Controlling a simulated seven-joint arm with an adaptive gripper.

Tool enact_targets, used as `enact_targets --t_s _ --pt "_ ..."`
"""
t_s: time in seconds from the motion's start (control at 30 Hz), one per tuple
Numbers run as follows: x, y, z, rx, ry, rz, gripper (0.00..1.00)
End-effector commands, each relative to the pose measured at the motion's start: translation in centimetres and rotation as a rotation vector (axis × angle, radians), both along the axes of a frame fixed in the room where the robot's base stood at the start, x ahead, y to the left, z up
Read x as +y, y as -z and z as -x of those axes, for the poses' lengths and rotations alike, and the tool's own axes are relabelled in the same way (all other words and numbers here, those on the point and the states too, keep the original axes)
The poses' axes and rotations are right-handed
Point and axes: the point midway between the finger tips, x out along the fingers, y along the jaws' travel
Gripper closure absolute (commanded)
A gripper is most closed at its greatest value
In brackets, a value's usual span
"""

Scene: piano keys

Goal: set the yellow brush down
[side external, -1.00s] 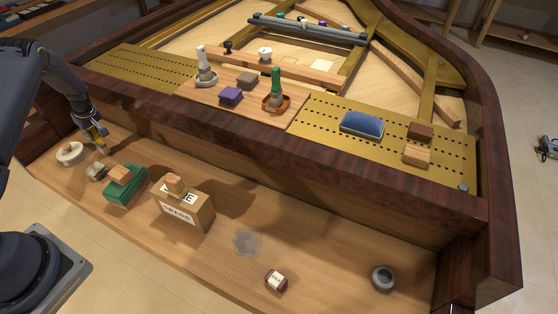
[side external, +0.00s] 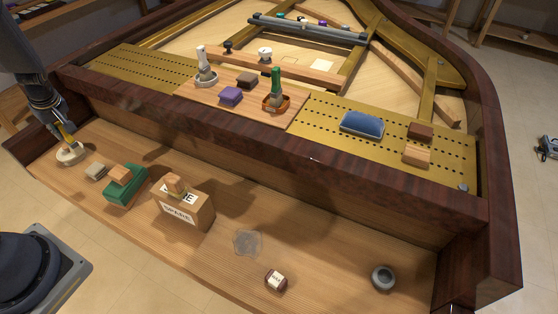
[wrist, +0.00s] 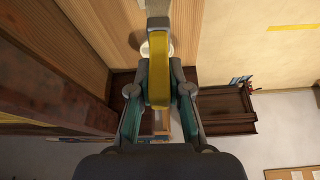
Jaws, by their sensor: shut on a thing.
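The yellow brush (side external: 66,134) is upright, or nearly so, at the left end of the wooden shelf. My gripper (side external: 62,125) is shut on it from above. In the wrist view the yellow handle (wrist: 159,62) lies between the two fingers of my gripper (wrist: 159,92). The brush's lower end is at a round cream dish (side external: 76,157). I cannot tell whether it touches the dish or hangs just above it. A pale part of the dish shows behind the brush in the wrist view.
A grey-beige block (side external: 96,172), a green box with a wooden block (side external: 126,187) and a labelled box (side external: 184,208) stand to the right on the shelf. The dark wooden rail (side external: 250,137) rises behind. The shelf is clear around the translucent patch (side external: 247,243).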

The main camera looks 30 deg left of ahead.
Motion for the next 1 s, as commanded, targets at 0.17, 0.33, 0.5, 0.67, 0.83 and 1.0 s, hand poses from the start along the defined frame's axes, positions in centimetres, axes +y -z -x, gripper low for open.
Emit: enact_targets --t_s 0.17,0.33,0.5,0.67,0.83,1.0 --pt "0.0 -3.3 -0.1 -0.004 0.001 -0.003 1.0" --pt "-2.2 -2.8 -2.1 -0.001 0.105 0.001 1.0" --pt "-5.4 -2.2 -4.7 -0.001 0.255 0.001 1.0" --pt "-10.7 -1.5 -8.1 -0.002 0.481 0.002 1.0" --pt "-19.5 -0.7 -11.9 -0.003 0.829 0.003 1.0" --pt "-29.6 -0.2 -13.9 -0.004 1.213 0.003 1.0"
